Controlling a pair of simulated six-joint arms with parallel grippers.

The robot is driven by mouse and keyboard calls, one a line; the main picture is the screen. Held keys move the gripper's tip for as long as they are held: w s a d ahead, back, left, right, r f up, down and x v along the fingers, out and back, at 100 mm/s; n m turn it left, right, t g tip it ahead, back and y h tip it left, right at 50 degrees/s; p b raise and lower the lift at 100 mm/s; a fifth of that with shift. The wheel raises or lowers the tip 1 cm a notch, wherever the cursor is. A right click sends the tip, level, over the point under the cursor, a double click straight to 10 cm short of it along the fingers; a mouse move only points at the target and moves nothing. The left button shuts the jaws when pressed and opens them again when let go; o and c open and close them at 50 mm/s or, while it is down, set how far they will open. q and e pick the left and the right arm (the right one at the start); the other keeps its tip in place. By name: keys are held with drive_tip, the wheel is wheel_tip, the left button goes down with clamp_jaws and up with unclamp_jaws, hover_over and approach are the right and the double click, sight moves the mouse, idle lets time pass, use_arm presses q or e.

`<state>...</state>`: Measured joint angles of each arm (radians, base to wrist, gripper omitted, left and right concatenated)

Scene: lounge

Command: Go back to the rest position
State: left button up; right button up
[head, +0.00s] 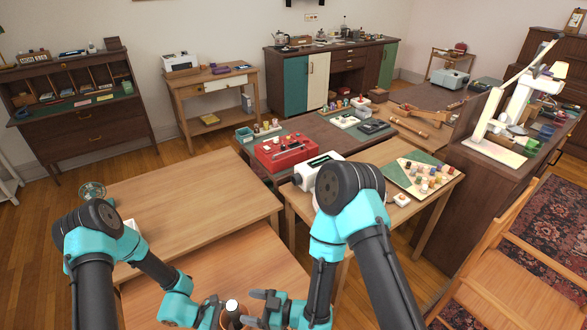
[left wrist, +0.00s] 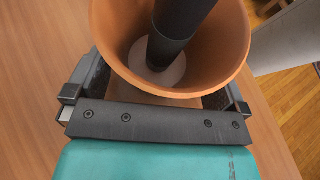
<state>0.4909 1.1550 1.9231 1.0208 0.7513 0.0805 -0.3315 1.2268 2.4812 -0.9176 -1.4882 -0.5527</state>
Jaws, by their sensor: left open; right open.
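In the head view, my left gripper (head: 213,312) is low in the picture with its jaws open. My right gripper (head: 258,308) is open just to its right, with its fingers pointing left. A small brown object with a white top (head: 232,306) shows between the two grippers. A dark cylinder (left wrist: 180,25) reaches down into the pot over a pale disc. I cannot tell what the cylinder is.
A red box (head: 285,152), a white device (head: 318,166) and a green tray of small pieces (head: 418,172) are beyond my right arm. A wooden chair (head: 510,265) stands right.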

sight(236, 306)
drive_tip(key=x, duration=0.5)
drive_tip(key=shift+a, duration=0.25)
drive_tip(key=shift+w+a+r, duration=0.15)
drive_tip(key=shift+r, duration=1.25)
drive_tip(key=shift+f, duration=0.15)
drive_tip(key=shift+f, duration=0.95)
drive_tip(key=shift+d+f, duration=0.25)
drive_tip(key=shift+d, duration=0.05)
drive_tip(key=v, duration=0.7)
drive_tip(key=shift+f, duration=0.1)
